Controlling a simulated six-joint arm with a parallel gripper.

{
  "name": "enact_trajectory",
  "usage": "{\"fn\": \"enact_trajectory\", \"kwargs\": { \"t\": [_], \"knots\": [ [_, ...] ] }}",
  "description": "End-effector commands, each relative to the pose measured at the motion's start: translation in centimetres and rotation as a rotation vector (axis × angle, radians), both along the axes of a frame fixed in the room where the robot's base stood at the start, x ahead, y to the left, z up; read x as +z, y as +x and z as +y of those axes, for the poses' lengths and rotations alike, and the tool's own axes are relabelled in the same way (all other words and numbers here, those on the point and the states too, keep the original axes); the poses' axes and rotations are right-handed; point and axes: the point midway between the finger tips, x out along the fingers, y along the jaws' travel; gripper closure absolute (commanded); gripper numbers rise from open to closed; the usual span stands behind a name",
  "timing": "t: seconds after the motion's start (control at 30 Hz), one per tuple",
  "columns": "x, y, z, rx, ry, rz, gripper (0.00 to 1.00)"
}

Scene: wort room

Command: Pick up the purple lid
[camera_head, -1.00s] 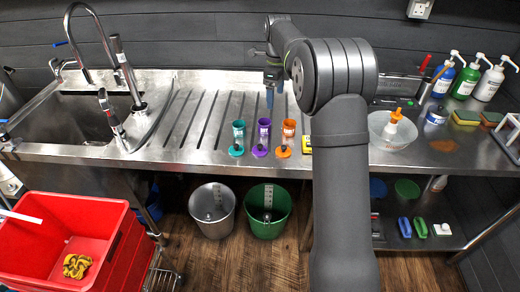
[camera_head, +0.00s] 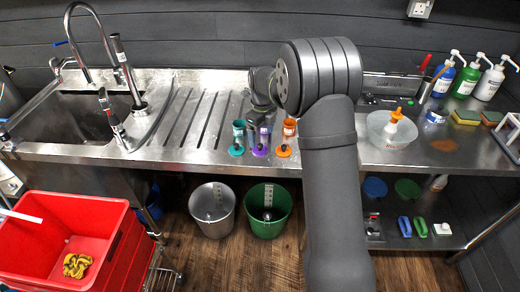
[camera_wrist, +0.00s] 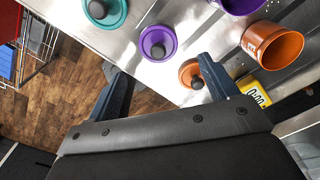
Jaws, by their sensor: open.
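The purple lid (camera_head: 259,151) has a dark knob and lies near the front edge of the steel counter, in front of the purple cup (camera_head: 265,131). In the wrist view the purple lid (camera_wrist: 166,33) lies just beyond the fingertips, roughly midway between them. My gripper (camera_wrist: 161,66) is open and empty. In the head view my gripper (camera_head: 255,126) is over the purple cup and partly covers it. I cannot tell its exact height above the lid.
A teal lid (camera_wrist: 113,8) lies to the left of the purple lid. An orange lid (camera_wrist: 188,68) lies to the right, partly behind my right finger in the wrist view. An orange cup (camera_wrist: 272,45) and a yellow timer (camera_wrist: 256,88) are further right.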

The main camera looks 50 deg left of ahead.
Motion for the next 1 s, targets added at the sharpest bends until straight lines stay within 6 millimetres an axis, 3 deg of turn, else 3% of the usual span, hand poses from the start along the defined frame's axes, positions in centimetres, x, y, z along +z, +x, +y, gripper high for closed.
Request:
{"fn": "enact_trajectory", "kwargs": {
  "t": [0.23,0.53,0.77,1.0],
  "knots": [
    [-1.5,-0.1,0.0,0.0,-0.002,0.002,0.21],
    [-5.5,-0.1,0.1,0.001,-0.001,0.001,0.21],
    [-5.7,-0.1,0.1,0.001,0.0,0.0,0.21],
    [-5.7,-0.1,0.1,0.001,0.0,0.0,0.68]
  ]
}}
